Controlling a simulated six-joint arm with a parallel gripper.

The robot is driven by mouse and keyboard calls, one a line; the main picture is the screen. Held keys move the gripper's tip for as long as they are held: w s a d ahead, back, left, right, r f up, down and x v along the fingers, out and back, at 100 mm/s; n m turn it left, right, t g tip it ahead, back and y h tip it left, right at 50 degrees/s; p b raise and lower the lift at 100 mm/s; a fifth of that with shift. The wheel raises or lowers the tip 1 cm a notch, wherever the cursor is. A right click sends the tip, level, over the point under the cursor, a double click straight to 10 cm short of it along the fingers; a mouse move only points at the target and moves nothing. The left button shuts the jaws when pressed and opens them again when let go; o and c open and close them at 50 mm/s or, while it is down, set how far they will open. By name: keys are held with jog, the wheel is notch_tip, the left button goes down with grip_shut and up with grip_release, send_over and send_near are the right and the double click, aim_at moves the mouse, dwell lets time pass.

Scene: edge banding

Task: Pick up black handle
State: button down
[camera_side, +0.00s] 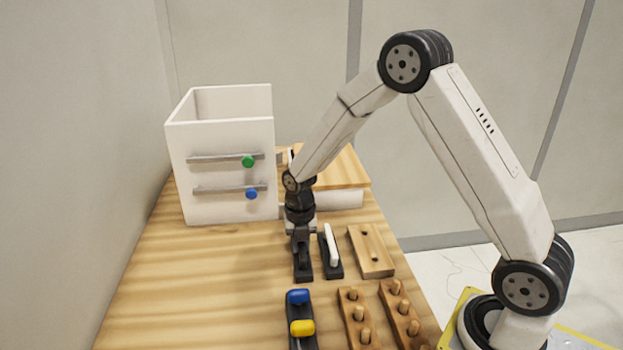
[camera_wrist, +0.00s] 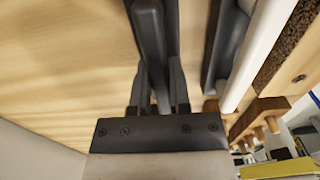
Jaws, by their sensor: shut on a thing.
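The black handle (camera_wrist: 150,40) is a long dark bar between the two fingers of my gripper (camera_wrist: 158,92) in the wrist view. My gripper is shut on it. In the side view my gripper (camera_side: 301,240) points straight down over a dark holder (camera_side: 304,273) on the wooden table. The handle is mostly hidden there by the dark fingers. I cannot tell whether the handle is clear of its holder.
A white handle (camera_side: 332,245) in a dark holder stands just right of my gripper. Beyond it is a wooden block (camera_side: 370,252). Pegged wooden racks (camera_side: 357,318) and a blue-and-yellow-topped holder (camera_side: 300,312) are in front. A white drawer box (camera_side: 226,165) stands behind left. The left table is clear.

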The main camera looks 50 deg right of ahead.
jog(key=shift+r, duration=0.1)
jog(key=shift+r, duration=0.7)
jog(key=s+a+r, duration=0.1)
jog(key=s+r, duration=1)
jog(key=s, duration=0.3)
jog(key=shift+r, duration=0.2)
dwell(0.5)
